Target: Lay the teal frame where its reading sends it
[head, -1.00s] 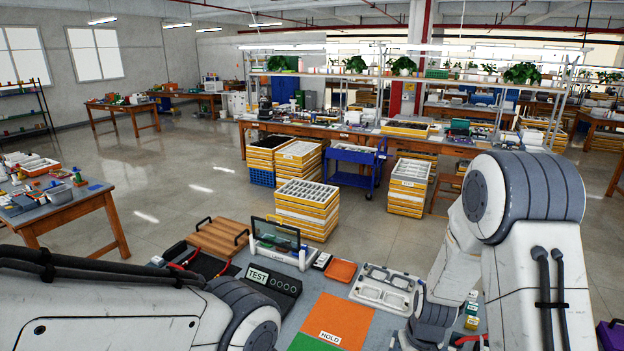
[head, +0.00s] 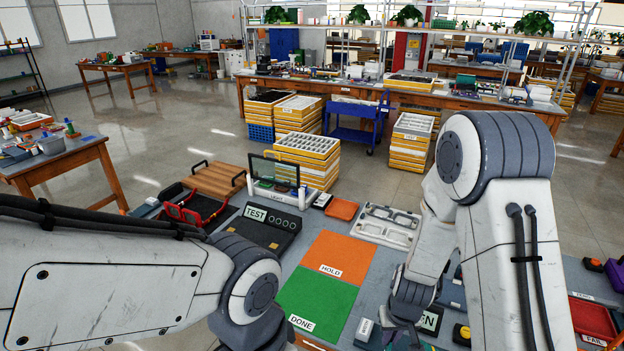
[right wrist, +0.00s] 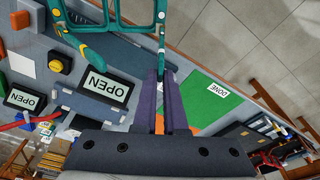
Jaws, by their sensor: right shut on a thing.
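The teal frame (right wrist: 92,24) fills the top of the right wrist view, its rims cut off by the picture edge. My right gripper (right wrist: 161,74) is shut on one slim part of it and holds it above the bench. In the head view my right gripper (head: 402,328) is at the bottom edge, mostly hidden by its wrist. The green DONE mat (head: 320,298) lies to its left, with the orange HOLD mat (head: 341,254) behind. A display reading OPEN (right wrist: 107,87) shows in the right wrist view. My left gripper is outside the picture.
A TEST panel (head: 260,232), a LIGHT stand (head: 272,194) and a white fixture (head: 384,228) stand beyond the mats. A red FAIL tray (head: 592,319) is at far right. A second OPEN display (right wrist: 22,97) and a yellow button (right wrist: 60,64) show in the right wrist view. Both mats look bare.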

